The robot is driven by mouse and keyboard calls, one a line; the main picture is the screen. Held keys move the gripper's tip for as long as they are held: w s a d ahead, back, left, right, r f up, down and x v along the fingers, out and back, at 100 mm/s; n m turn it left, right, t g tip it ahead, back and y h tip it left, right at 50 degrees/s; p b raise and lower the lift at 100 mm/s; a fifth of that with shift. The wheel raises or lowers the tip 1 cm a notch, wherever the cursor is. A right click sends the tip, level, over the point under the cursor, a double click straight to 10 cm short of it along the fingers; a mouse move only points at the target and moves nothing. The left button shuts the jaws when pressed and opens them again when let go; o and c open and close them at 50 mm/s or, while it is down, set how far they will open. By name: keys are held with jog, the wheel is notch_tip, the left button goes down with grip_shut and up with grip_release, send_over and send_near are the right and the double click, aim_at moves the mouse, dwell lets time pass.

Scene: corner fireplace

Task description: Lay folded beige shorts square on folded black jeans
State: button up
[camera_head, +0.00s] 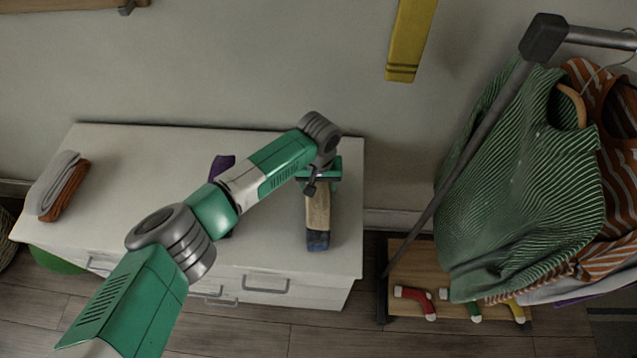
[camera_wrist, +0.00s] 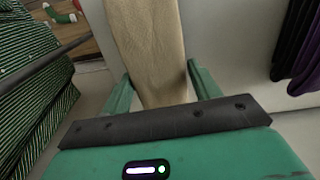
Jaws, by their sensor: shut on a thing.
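The beige shorts (camera_head: 318,212) are a long narrow fold at the right part of the white dresser top. In the wrist view the beige cloth (camera_wrist: 150,45) runs up from between the fingers. My gripper (camera_head: 318,177) is shut on the shorts at their wall-side end. A black folded garment (camera_wrist: 288,38), which looks like the jeans, lies to the right in the wrist view, apart from the shorts. In the head view my arm hides most of it. A dark blue folded piece (camera_head: 317,241) shows at the shorts' near end; I cannot tell whether they touch.
A purple folded garment (camera_head: 222,165) lies beside the black one, partly behind my arm. Grey (camera_head: 58,180) and orange-brown (camera_head: 70,192) folds lie at the left of the dresser (camera_head: 130,150). A clothes rack (camera_head: 458,165) with hanging striped garments stands at the right.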

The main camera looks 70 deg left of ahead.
jog(key=shift+f, duration=0.3)
jog(key=o, duration=1.2)
jog(key=shift+c, duration=0.2)
jog(key=shift+r, duration=0.15)
notch_tip(320, 180, up, 8)
jog(key=shift+f+p, duration=0.2)
jog(key=shift+p, duration=0.2)
